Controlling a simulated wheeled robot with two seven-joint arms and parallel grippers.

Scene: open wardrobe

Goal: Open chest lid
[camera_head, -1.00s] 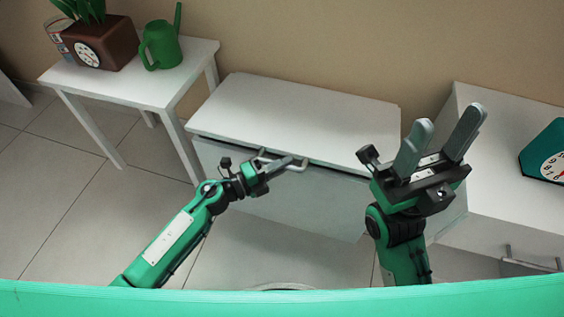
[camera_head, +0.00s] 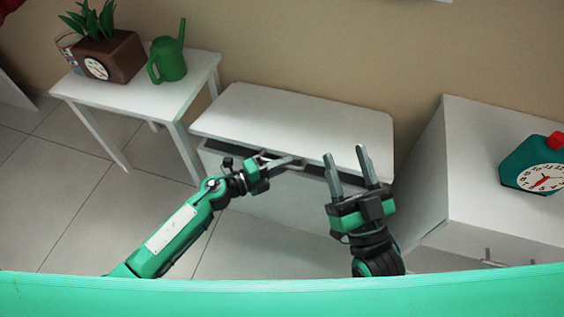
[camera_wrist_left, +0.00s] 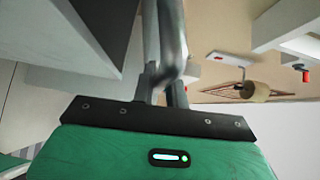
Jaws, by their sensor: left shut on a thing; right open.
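The white chest (camera_head: 275,207) stands against the wall in the middle of the head view. Its lid (camera_head: 300,122) is raised a little, with a dark gap under its front edge. My left gripper (camera_head: 277,164) is shut on the lid's handle (camera_head: 292,166) at the front edge. In the left wrist view the fingers (camera_wrist_left: 165,60) are around a grey bar. My right gripper (camera_head: 347,165) is open and empty, its fingers pointing up in front of the chest's right part. It hides part of the lid's front edge there.
A white side table (camera_head: 130,97) at the left carries a brown planter (camera_head: 112,58) with a dial and a green watering can (camera_head: 168,60). A white cabinet (camera_head: 480,190) at the right bears a teal clock-faced container (camera_head: 535,168). Tiled floor is clear at the left.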

